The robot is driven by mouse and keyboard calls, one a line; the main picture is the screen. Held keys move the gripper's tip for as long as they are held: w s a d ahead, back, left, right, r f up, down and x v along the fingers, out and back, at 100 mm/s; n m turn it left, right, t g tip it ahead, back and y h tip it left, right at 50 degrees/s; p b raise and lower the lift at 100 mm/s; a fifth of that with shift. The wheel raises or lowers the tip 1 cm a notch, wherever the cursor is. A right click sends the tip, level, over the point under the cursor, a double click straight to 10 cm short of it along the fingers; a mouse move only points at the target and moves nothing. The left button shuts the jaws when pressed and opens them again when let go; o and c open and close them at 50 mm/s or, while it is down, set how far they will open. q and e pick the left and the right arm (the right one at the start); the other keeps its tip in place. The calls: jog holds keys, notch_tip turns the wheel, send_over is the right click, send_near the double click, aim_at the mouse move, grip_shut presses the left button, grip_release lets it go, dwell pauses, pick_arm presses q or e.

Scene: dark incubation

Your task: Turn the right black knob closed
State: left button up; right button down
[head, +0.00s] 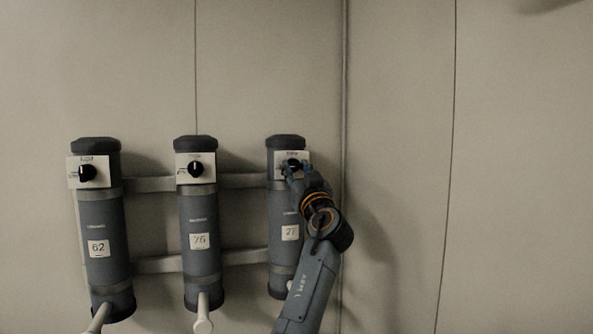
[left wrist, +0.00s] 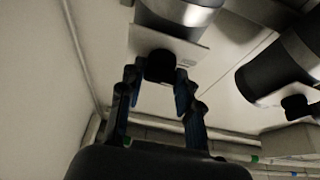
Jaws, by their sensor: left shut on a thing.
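The right black knob (head: 293,163) sits on a white plate (head: 304,158) near the top of the right grey cylinder (head: 282,212), labelled 27. My left gripper (head: 294,170) is at this knob, with its fingers shut on it. In the left wrist view the knob (left wrist: 160,66) lies between the two fingertips (left wrist: 158,80). The fingers partly cover the knob, and I cannot tell its turn angle. My right gripper is not in view.
Two similar cylinders stand to the left, labelled 62 (head: 108,225) and 76 (head: 198,222), each with its own black knob. Horizontal rails (head: 150,184) join the cylinders. A vertical wall corner lies just right of my arm. The wall beyond is bare.

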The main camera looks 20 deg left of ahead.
pick_arm(q)
jog(key=shift+m, duration=0.3)
jog(key=shift+c, duration=0.2)
jog(key=shift+r+m+t+h+p, duration=0.15)
jog(key=shift+m+t+h+p, duration=0.25)
jog(key=shift+m+h+p, duration=0.55)
jog(key=m+h+p, duration=0.2)
jog(key=m+p, duration=0.3)
jog(key=p, duration=0.2)
jog(key=m+h+p, duration=0.2)
jog(key=m+p, duration=0.4)
jog(key=p, duration=0.1)
jog(key=r+m+h+p, duration=0.1)
jog(key=m+h+p, duration=0.1)
jog(key=m+p, duration=0.4)
jog(key=shift+s+a+g+h+p, duration=0.2)
jog(key=shift+a+g+h+p, duration=0.15)
jog(key=shift+p, duration=0.75)
jog(key=shift+f+m+g+p, duration=0.25)
jog(key=shift+m+g+p, duration=0.3)
jog(key=shift+m+p, duration=0.7)
jog(key=shift+d+m, duration=0.1)
jog(key=shift+m, duration=0.2)
jog(key=o, duration=1.2)
jog(key=shift+w+f, duration=0.1)
jog(key=shift+c, duration=0.2)
jog(key=v, duration=1.2)
